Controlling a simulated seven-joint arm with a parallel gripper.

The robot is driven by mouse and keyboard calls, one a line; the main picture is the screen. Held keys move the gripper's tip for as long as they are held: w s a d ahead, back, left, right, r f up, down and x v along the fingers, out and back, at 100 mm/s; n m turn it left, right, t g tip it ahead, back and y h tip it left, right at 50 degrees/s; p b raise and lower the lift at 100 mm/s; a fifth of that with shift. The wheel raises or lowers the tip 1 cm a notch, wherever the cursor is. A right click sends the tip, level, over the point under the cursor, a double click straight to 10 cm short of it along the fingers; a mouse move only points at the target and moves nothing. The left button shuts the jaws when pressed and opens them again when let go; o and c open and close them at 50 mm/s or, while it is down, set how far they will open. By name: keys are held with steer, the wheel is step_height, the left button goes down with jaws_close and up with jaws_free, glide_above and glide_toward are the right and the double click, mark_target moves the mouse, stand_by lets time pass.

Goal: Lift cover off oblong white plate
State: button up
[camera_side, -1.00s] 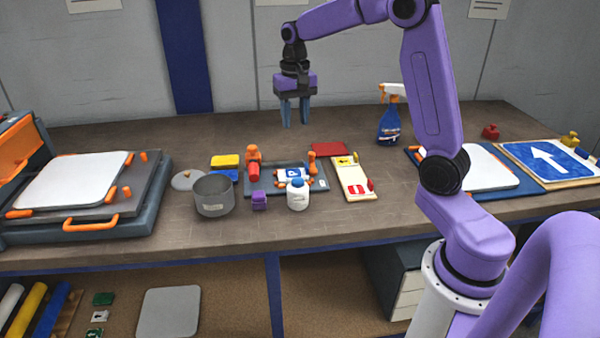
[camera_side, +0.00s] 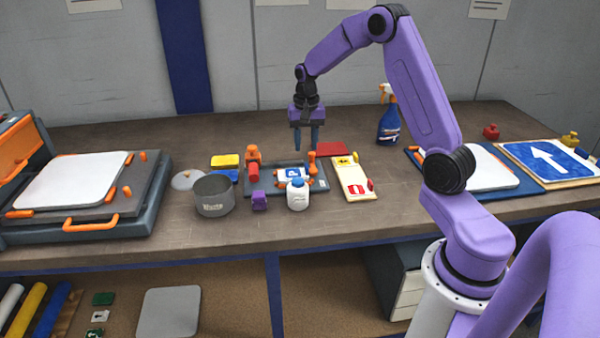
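An oblong white plate (camera_side: 353,181) lies right of centre on the bench. It carries a yellow patch at its far end and a red patch near its front end. A small dark red knob-like piece (camera_side: 370,185) is at its right edge. I cannot tell which part is the cover. My gripper (camera_side: 306,148) points down with its two fingers apart and nothing between them. It is in the air, to the left of the plate's far end, and appears above the back of a dark fixture.
The dark fixture (camera_side: 262,188) holds a blue P sign and orange clamps. A white bottle (camera_side: 298,196), purple block (camera_side: 259,201) and grey pot (camera_side: 213,196) stand in front and left. A red pad (camera_side: 332,148) and spray bottle (camera_side: 389,122) are behind.

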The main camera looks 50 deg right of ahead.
mark_target(307, 165)
steer(key=shift+s+a+f, duration=0.15)
steer(key=shift+f, duration=1)
steer(key=shift+s+a+f, duration=0.1)
steer(key=shift+s+f, duration=0.1)
steer(key=shift+f, duration=0.9)
steer(key=shift+s+a+f, duration=0.15)
steer(key=shift+f, duration=1)
jaws_close()
